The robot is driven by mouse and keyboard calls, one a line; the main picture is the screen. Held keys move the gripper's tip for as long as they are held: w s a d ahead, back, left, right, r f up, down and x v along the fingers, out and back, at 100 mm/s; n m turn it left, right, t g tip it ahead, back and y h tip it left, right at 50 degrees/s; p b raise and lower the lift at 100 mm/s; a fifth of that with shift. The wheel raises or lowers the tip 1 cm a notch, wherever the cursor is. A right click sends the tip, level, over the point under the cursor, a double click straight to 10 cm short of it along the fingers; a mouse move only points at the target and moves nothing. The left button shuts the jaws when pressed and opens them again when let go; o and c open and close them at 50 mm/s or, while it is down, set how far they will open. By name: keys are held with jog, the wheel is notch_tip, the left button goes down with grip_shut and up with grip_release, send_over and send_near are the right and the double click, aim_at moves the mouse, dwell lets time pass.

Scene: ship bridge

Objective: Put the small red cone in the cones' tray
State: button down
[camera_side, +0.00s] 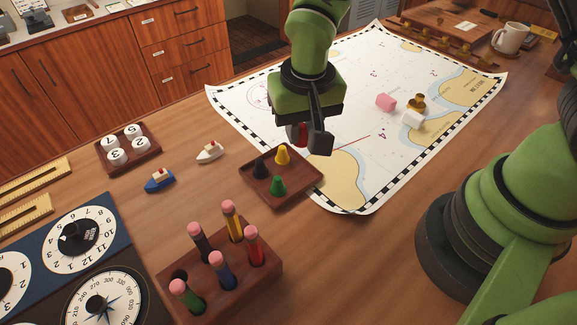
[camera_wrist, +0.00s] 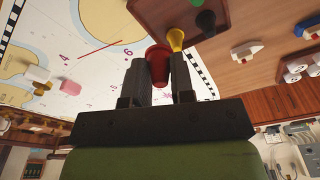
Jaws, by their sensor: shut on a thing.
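The small red cone (camera_side: 297,130) is held between the fingers of my gripper (camera_side: 308,138), above the far edge of the cones' tray (camera_side: 303,180). In the wrist view the red cone (camera_wrist: 158,66) sits between both fingers of my gripper (camera_wrist: 159,75), partly hidden by them in the side view. The brown wooden tray also shows in the wrist view (camera_wrist: 155,15). It holds a yellow cone (camera_side: 282,156), a black cone (camera_side: 260,168) and a green cone (camera_side: 278,186). The tray's right part looks bare. The yellow cone (camera_wrist: 176,38) appears close to the red one in the wrist view.
A pen block (camera_side: 225,275) stands in front of the tray.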

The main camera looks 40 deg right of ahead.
aim_at(304, 134)
notch_tip(304, 134, down, 9)
jog(key=shift+r, duration=0.2)
dwell(0.3)
jog(key=c, duration=1.3)
grip_release()
jog(key=shift+f, duration=0.1)
jog(key=shift+o, duration=0.2)
jog(key=r, duration=0.4)
jog(key=s+r, duration=0.1)
jog(key=r, duration=0.7)
jog(key=shift+s+a+r, duration=0.15)
jog(key=shift+a+r, duration=0.05)
jog(key=shift+r, duration=0.1)
jog(key=s+d+r+t+y, duration=0.1)
jog(key=s+d+r+t, duration=0.2)
jog(key=s+r, duration=0.3)
jog(key=s+d+r+t+y, duration=0.1)
jog(key=s+d+r+t, duration=0.2)
jog(key=r, duration=0.8)
jog(key=shift+s+d+r+n+y, duration=0.25)
jog(key=shift+s+d, duration=0.85)
jog(key=shift+s, duration=1.1)
